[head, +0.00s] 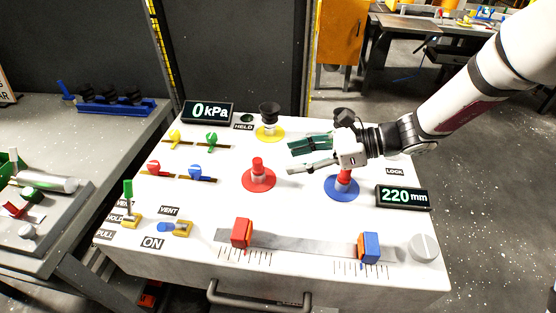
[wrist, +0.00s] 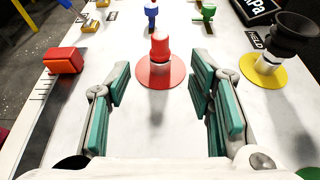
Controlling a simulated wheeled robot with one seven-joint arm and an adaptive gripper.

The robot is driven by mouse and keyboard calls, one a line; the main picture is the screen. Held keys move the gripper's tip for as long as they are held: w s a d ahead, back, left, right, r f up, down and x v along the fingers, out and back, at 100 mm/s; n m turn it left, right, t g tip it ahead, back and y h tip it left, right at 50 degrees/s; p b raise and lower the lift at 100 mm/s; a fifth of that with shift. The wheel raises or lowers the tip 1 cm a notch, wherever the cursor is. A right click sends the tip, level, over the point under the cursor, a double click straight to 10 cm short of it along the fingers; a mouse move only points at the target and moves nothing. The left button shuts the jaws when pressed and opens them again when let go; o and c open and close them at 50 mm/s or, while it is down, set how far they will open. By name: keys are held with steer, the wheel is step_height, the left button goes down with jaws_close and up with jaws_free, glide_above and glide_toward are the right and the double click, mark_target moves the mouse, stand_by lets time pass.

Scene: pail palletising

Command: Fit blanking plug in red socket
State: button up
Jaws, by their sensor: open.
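A red plug (head: 257,164) stands upright in a pale collar at the centre of the red socket disc (head: 260,184). It also shows in the wrist view (wrist: 160,46), with the red disc (wrist: 160,75) around its base. My gripper (head: 298,157) is open and empty, to the right of the plug and apart from it in the head view. In the wrist view the teal-padded fingers (wrist: 160,88) are spread, with the plug ahead between their lines. How deep the plug sits in the collar cannot be told.
A black suction cup (head: 269,109) stands on a yellow disc. A blue disc (head: 342,190) bears a red-bodied fitting, partly hidden by my gripper. Small coloured valves line the panel's left. A red block (head: 241,232) and blue block (head: 370,246) sit on the front rail. Displays read 0 kPa and 220 mm.

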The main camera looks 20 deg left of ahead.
steer(key=shift+v, duration=2.1)
steer(key=shift+c, duration=0.5)
